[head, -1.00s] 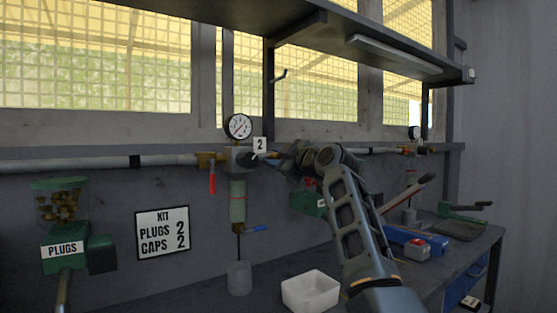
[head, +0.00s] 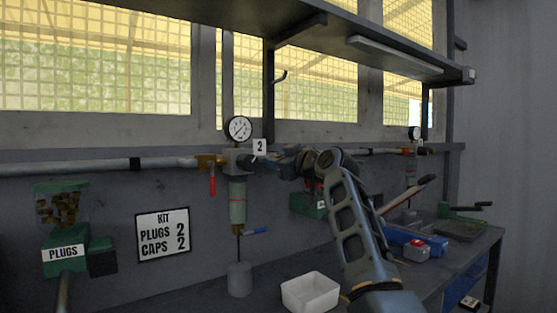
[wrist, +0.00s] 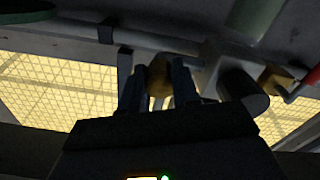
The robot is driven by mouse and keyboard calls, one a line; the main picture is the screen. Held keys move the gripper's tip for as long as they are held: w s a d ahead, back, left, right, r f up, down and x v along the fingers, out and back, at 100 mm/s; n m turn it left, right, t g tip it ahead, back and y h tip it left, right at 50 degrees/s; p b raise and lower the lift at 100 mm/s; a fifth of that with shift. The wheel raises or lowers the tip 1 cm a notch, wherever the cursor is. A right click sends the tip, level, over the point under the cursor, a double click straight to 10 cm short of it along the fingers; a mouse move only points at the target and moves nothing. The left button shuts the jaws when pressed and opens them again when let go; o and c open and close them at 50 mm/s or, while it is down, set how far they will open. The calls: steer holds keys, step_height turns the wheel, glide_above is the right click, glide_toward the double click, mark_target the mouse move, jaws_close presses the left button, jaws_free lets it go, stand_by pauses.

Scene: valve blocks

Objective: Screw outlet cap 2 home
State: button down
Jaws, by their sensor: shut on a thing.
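Valve block 2 (head: 238,160) hangs on the wall pipe, with a white tag "2" (head: 259,147) beside it. My gripper (head: 274,159) is at the block's right side in the head view. In the wrist view my gripper (wrist: 158,88) has its two fingers shut on a brass cap (wrist: 158,77), one finger on each side. The cap is in line with the pipe run beside the grey block (wrist: 232,58). In the head view my gripper hides the cap. How far it is threaded cannot be told.
A pressure gauge (head: 238,128) stands above the block, and a red lever (head: 212,180) hangs left of it. A sign (head: 163,235) reads plugs 2, caps 2. A plugs dispenser (head: 63,215) is at left. A white bin (head: 311,292) stands on the bench below my arm.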

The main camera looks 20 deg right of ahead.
steer(key=m+p, duration=0.2)
steer(key=m, duration=0.3)
steer(key=shift+m, duration=0.3)
steer(key=m+p, duration=0.3)
steer(key=m, duration=0.3)
steer(key=m+p, duration=0.2)
steer(key=m, duration=0.2)
steer(key=m+p, duration=0.2)
steer(key=m, duration=0.1)
steer(key=shift+m, duration=0.3)
steer(key=shift+f+m+p, duration=0.1)
steer(key=shift+m+p, duration=0.8)
steer(key=shift+m, duration=1.4)
steer(key=c, duration=0.8)
jaws_free()
